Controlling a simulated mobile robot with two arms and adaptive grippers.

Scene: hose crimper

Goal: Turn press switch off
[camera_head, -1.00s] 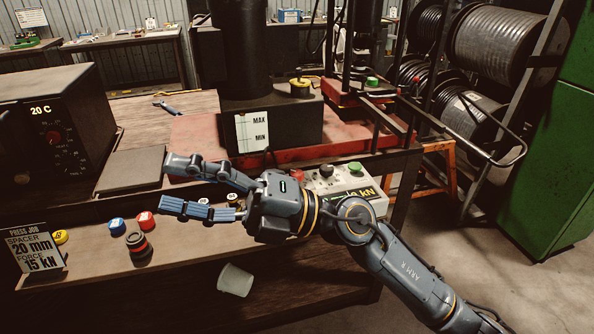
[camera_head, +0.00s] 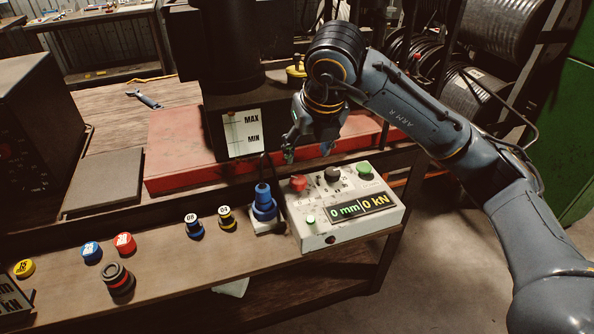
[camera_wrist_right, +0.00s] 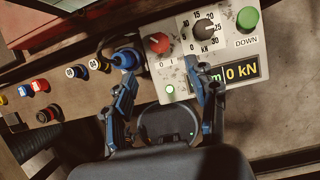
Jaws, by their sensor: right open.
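The press control box (camera_head: 318,236) stands at the right end of the bench, its display (camera_head: 361,207) reading 0 mm and 0 kN. The red rotary switch (camera_head: 298,183) is at its upper left; in the wrist view the red switch (camera_wrist_right: 158,43) has 0 and 1 marks below it. A small green lamp (camera_head: 311,219) glows below the switch. My right gripper (camera_head: 308,152) is open and empty above the back of the box, pointing down. In the wrist view, the fingers of the right gripper (camera_wrist_right: 163,72) are spread apart, with the switch beyond the gap. My left gripper is out of view.
A black dial (camera_head: 333,174) and a green DOWN button (camera_head: 365,172) sit right of the switch. A blue plug (camera_head: 263,205) stands just left of the box. Numbered caps (camera_head: 194,226) and a black-red ring part (camera_head: 117,280) lie farther left. The red press base (camera_head: 180,160) is behind.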

